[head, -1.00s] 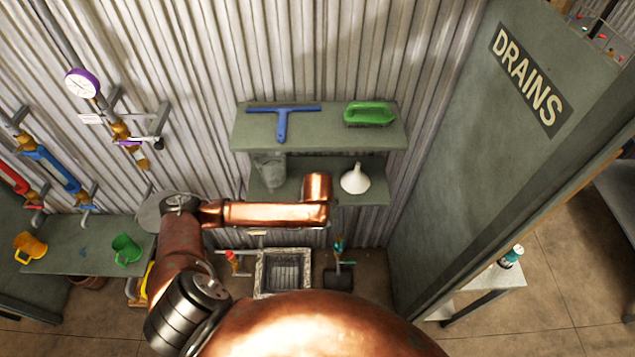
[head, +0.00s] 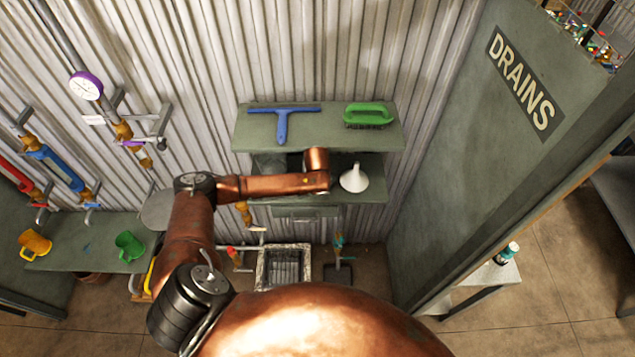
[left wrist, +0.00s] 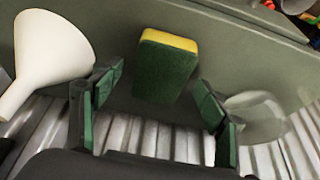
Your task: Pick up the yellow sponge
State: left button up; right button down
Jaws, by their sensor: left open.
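The yellow sponge (left wrist: 168,65) shows in the left wrist view as a block with a yellow face and a dark green scouring face. It sits on a grey-green shelf (left wrist: 228,50). My left gripper (left wrist: 160,80) is open, with its green-padded fingers on either side of the sponge and a gap to each side. I cannot tell how deep the sponge lies between the fingers. In the head view the sponge is hidden behind my copper left arm, at the lower shelf (head: 372,196). My right gripper is not in view.
A white funnel (left wrist: 48,55) stands left of the fingers and a clear vessel (left wrist: 255,115) right of them. The upper shelf (head: 335,130) above holds a blue squeegee (head: 283,120) and a green brush (head: 369,115). A corrugated wall (head: 330,50) is behind.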

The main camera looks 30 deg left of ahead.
pick_arm(q)
jog(key=shift+w+a+f, duration=0.15)
jog(key=shift+w+f, duration=0.1)
jog(key=shift+f, duration=0.4)
jog(key=shift+c, duration=0.2)
jog(key=c, duration=0.8)
jog(key=shift+o, duration=0.2)
